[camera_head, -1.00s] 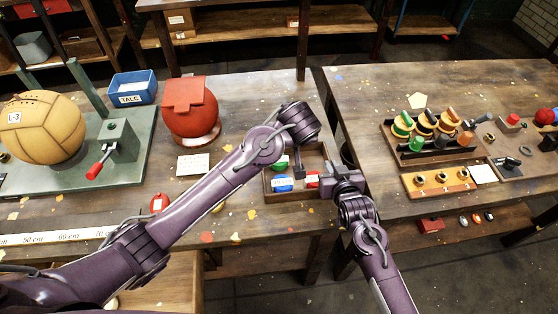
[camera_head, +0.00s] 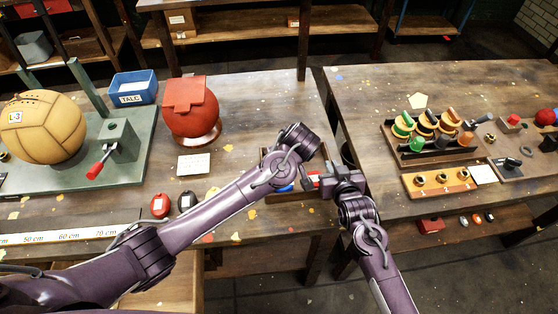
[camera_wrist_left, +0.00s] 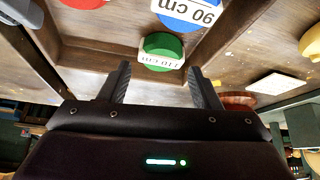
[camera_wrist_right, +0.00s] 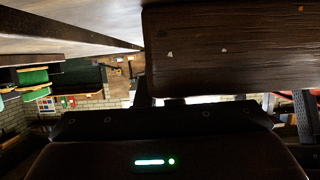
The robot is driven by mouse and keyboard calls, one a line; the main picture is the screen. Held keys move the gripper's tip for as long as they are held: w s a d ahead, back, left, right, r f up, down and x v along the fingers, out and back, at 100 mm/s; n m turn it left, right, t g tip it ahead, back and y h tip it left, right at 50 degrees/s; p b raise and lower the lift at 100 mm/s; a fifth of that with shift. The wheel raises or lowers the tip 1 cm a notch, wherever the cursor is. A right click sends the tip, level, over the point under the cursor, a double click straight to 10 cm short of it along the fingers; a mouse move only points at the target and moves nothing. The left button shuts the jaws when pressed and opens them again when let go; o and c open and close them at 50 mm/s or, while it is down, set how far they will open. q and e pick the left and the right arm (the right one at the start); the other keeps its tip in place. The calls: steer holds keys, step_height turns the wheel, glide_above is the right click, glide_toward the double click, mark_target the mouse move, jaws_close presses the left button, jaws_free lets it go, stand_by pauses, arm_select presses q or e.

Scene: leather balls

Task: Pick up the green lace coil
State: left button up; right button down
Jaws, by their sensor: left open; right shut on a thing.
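The green lace coil (camera_wrist_left: 163,48), labelled 110 cm, lies in a compartment of the wooden tray (camera_wrist_left: 95,55). My left gripper (camera_wrist_left: 160,74) is open, with its fingertips at either side of the coil's near edge and nothing held. In the head view my left wrist hides the green coil and much of the tray (camera_head: 270,198). A blue coil (camera_wrist_left: 190,12), labelled 90 cm, and a red coil (camera_wrist_left: 82,3) lie in neighbouring compartments. My right gripper (camera_head: 322,181) is shut at the tray's right side, apparently on its wall; its fingertips are hard to see.
A tan ball (camera_head: 42,128) sits in a green fixture. A second table (camera_head: 375,95) with a spool rack (camera_head: 430,155) is to the right.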

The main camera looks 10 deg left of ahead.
arm_select(q)
steer(key=x, duration=0.4)
steer(key=shift+w+a+f, duration=0.2)
steer(key=c, duration=0.6)
arm_select(e)
steer(key=c, duration=1.5)
jaws_free()
arm_select(q)
step_height(320, 180, up, 10)
steer(key=shift+r, duration=0.1)
steer(key=shift+c, duration=0.2)
arm_select(e)
steer(key=v, duration=1.2)
steer(key=shift+d, duration=0.15)
